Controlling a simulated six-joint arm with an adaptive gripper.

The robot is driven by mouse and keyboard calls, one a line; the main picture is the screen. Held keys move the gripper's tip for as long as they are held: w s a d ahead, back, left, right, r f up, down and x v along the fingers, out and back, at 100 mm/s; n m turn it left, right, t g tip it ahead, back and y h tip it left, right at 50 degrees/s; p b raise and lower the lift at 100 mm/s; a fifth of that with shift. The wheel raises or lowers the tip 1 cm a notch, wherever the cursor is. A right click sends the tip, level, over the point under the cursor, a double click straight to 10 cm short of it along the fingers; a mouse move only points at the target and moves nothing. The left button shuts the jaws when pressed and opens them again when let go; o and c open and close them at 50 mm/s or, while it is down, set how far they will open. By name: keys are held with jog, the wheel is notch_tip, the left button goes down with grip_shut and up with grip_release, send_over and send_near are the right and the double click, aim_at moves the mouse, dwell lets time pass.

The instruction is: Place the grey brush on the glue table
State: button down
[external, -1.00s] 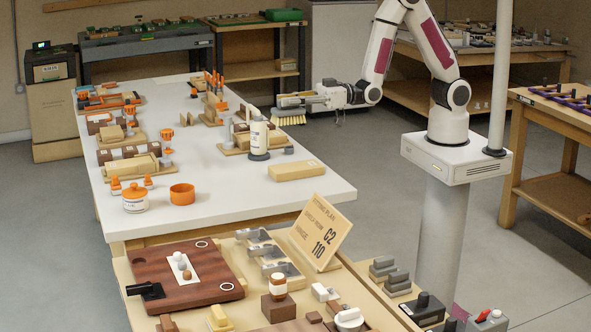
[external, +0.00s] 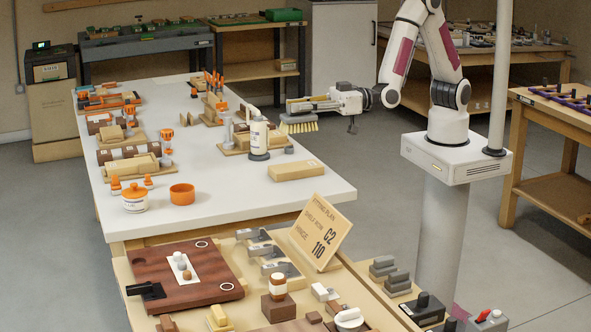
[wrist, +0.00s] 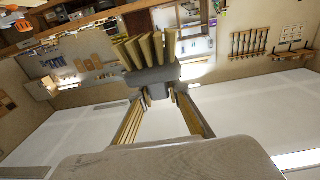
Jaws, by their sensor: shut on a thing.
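My gripper (external: 292,106) is shut on the grey brush (wrist: 155,76). In the wrist view the brush's grey body lies between my fingertips (wrist: 157,92), with tan bristles fanning up and away. In the external view its tan bristles (external: 299,127) hang down below my gripper, and most of the grey body is hidden. The brush is held in the air by the right edge of a long white-topped table (external: 225,190), probably the glue table. A white bottle with a dark base (external: 258,140) stands on that table, left of and below my gripper in the picture.
A tan block (external: 297,171) lies near the table's right edge. An orange ring (external: 182,194) and an orange-lidded jar (external: 134,198) stand nearer the front. Wooden parts line the left side. The table's middle has free white surface. A sign (external: 321,232) stands on the front bench.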

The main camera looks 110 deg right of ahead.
jog(key=s+a, duration=0.3)
jog(key=a, duration=0.6)
jog(key=s+a, duration=0.2)
jog(key=a, duration=0.7)
jog(key=s+a+f, duration=0.3)
jog(key=s+a, duration=1)
jog(key=a, duration=0.2)
notch_tip(320, 180, down, 29)
jog(key=shift+s, duration=0.2)
jog(key=shift+f, duration=2.9)
jog(key=shift+f, duration=0.1)
jog(key=shift+f, duration=2)
